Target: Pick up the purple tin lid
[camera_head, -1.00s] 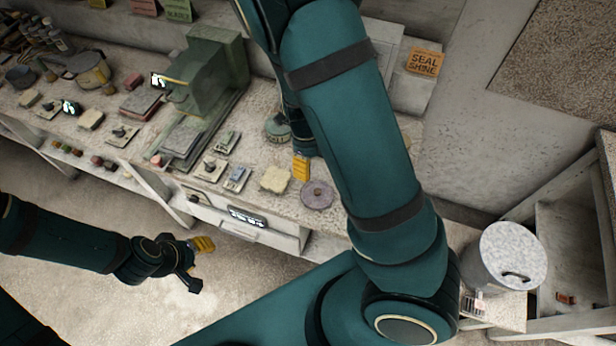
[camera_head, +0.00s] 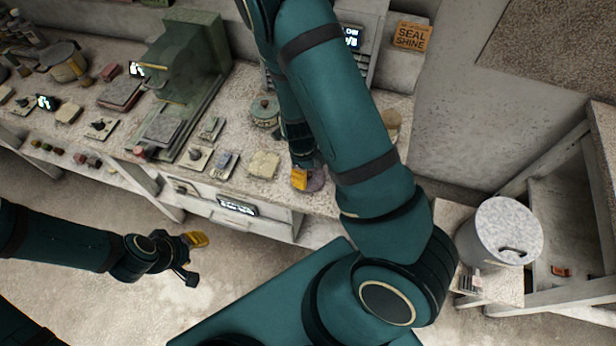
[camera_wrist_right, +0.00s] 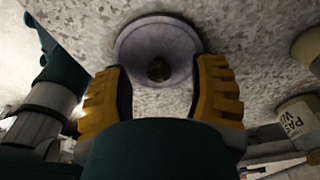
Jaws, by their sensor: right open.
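The purple tin lid (camera_wrist_right: 158,42) is a round, dull purple disc with a dark knob in its middle. It lies on the speckled bench top. In the head view the lid (camera_head: 316,183) shows only in part, beside and behind my right gripper (camera_head: 301,179). In the right wrist view my right gripper (camera_wrist_right: 163,95) is open, with its yellow fingers apart and the lid just beyond their tips; nothing is between them. My left gripper (camera_head: 193,258) is over the floor in front of the bench, with a yellow finger showing; its opening is unclear.
A pale square block (camera_head: 263,166) lies left of the lid. A green round tin (camera_head: 264,111) stands behind. A green machine (camera_head: 185,75) is further left. In the right wrist view a labelled jar (camera_wrist_right: 298,118) stands at right. A lidded bin (camera_head: 500,232) stands at far right.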

